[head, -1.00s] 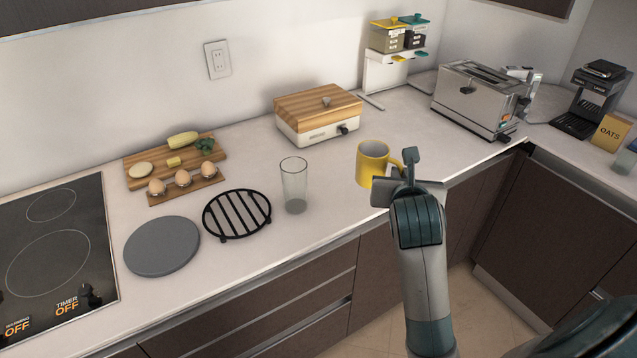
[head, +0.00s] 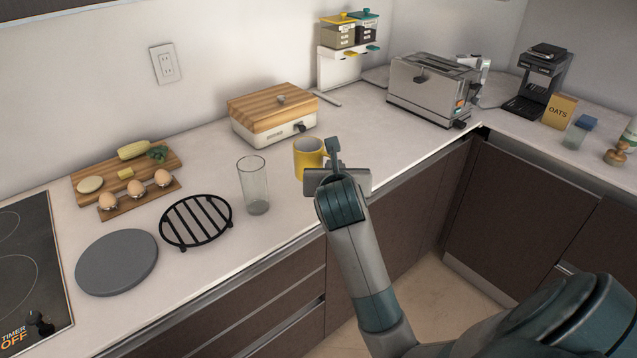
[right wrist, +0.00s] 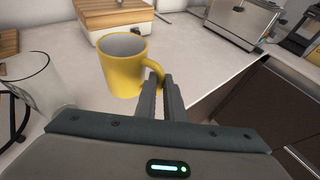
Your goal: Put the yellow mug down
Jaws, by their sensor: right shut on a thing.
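The yellow mug (head: 307,157) is upright at the front part of the white counter, with its handle toward my right gripper. My right gripper (head: 330,163) is shut on the mug's handle. In the right wrist view the yellow mug (right wrist: 124,66) looks empty, and the right gripper's fingers (right wrist: 163,88) close on its handle at the right. I cannot tell whether the mug's base touches the counter. My left gripper is not in view.
A clear glass (head: 254,186) stands left of the mug, near a black trivet (head: 195,221) and a grey round plate (head: 117,262). A wood-topped appliance (head: 272,115) is behind. A toaster (head: 432,90) is back right. Bare counter lies right of the mug.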

